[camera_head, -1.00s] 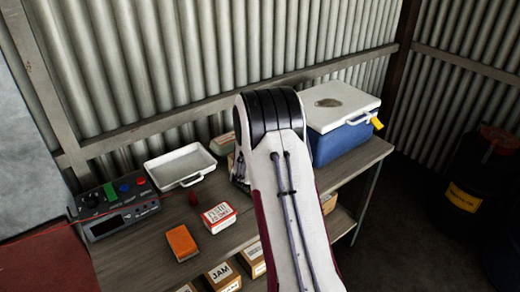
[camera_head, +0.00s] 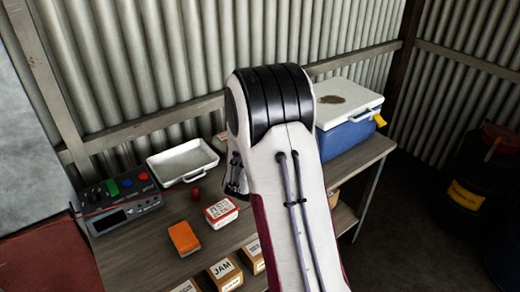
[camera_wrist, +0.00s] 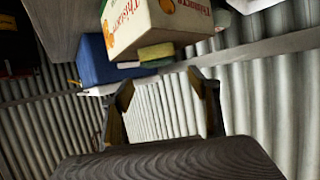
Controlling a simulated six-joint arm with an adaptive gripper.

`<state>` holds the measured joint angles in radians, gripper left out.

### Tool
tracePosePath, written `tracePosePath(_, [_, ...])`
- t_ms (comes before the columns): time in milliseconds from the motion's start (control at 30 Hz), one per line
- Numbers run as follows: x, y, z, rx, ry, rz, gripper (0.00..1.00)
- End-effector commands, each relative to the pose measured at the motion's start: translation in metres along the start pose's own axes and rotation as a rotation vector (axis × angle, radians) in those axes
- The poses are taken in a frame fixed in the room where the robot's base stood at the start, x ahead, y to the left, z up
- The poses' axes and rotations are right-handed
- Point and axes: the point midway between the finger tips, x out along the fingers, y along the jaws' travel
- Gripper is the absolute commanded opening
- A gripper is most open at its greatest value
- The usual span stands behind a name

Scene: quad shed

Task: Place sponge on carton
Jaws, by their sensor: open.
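A cream carton (camera_wrist: 165,22) with red lettering stands at the top of the wrist view, which looks tilted and upside down. A yellow-green sponge (camera_wrist: 156,51) with a darker green layer lies against the carton's edge that is lower in the picture, seemingly its top face; exact contact cannot be told. My gripper (camera_wrist: 163,88) is open, its two fingers apart with nothing between them. The sponge is beyond the fingertips, clear of both fingers. In the head view, my arm hides the gripper, the sponge and most of the carton's area.
A blue cooler (camera_head: 347,141) with a white lid stands on the bench (camera_head: 143,258), right of my arm. Left of my arm are a white tray (camera_head: 184,178), a control box (camera_head: 120,212), an orange block (camera_head: 184,238) and a red-and-white box (camera_head: 221,212). A corrugated wall (camera_head: 180,60) runs behind.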

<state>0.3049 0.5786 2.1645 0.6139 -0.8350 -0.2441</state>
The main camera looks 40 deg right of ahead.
Motion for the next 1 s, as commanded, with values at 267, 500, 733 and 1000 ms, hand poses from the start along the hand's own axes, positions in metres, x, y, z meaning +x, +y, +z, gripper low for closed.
tracePosePath(267, [-0.022, 0.0, 0.0, -0.001, 0.001, 0.0, 0.61])
tracePosePath(500, [-0.025, 0.0, 0.0, 0.0, 0.001, 0.0, 0.61])
tracePosePath(733, [-0.025, 0.0, 0.0, 0.0, 0.001, 0.0, 0.61])
tracePosePath(1000, [-0.026, -0.001, -0.001, 0.0, -0.001, -0.004, 0.61])
